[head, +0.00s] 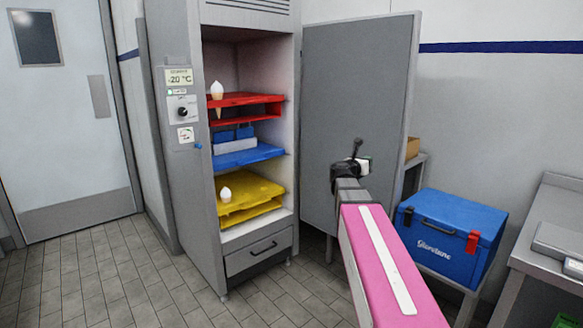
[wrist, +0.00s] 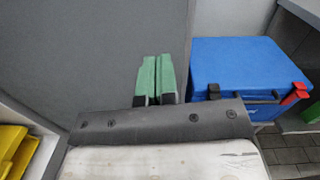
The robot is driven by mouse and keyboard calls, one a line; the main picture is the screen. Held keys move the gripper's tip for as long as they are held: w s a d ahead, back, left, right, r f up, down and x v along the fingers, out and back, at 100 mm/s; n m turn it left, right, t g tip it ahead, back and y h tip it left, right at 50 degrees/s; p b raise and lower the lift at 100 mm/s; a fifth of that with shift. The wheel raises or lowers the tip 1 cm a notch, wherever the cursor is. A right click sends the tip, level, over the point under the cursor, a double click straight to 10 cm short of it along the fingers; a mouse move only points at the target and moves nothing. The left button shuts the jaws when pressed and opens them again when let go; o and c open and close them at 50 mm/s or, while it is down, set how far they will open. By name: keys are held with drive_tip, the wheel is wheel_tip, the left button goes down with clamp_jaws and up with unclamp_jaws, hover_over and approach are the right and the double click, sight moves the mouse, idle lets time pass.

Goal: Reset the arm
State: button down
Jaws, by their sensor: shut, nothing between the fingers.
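My pink arm reaches forward in the head view, in front of the open freezer door (head: 345,120). My gripper (head: 358,148) is at its far end, small and dark there. In the wrist view the green fingers of my gripper (wrist: 156,60) lie side by side, shut with nothing between them. They are in front of the grey door panel (wrist: 90,50) and left of the blue cooler box.
The open freezer has red (head: 245,98), blue (head: 250,155) and yellow (head: 245,190) shelves; white cones stand on the red and yellow ones. A blue cooler box (head: 440,245) sits on a stand at right, beside a metal table (head: 550,220). The tiled floor at left is clear.

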drive_tip(key=w+a+f+n+t+y, duration=0.1)
drive_tip(key=a+f+n+t+y, duration=0.25)
drive_tip(key=a+n+y, duration=0.45)
drive_tip(key=w+a+f+n+t+y, duration=0.25)
drive_tip(key=a+f+n, duration=0.2)
drive_tip(key=n, duration=0.75)
drive_tip(key=s+a+f+n+g+y, duration=0.45)
drive_tip(key=a+f+n+y, duration=0.2)
drive_tip(key=f+n, duration=0.45)
drive_tip(key=s+f+n+g+h, duration=0.2)
drive_tip(key=s+f+n+g, duration=1.1)
drive_tip(key=s+f, duration=0.6)
drive_tip(key=s+n, duration=0.1)
drive_tip(key=s, duration=0.3)
drive_tip(key=shift+f+h, duration=0.25)
drive_tip(key=shift+h, duration=0.05)
drive_tip(key=shift+a, duration=0.1)
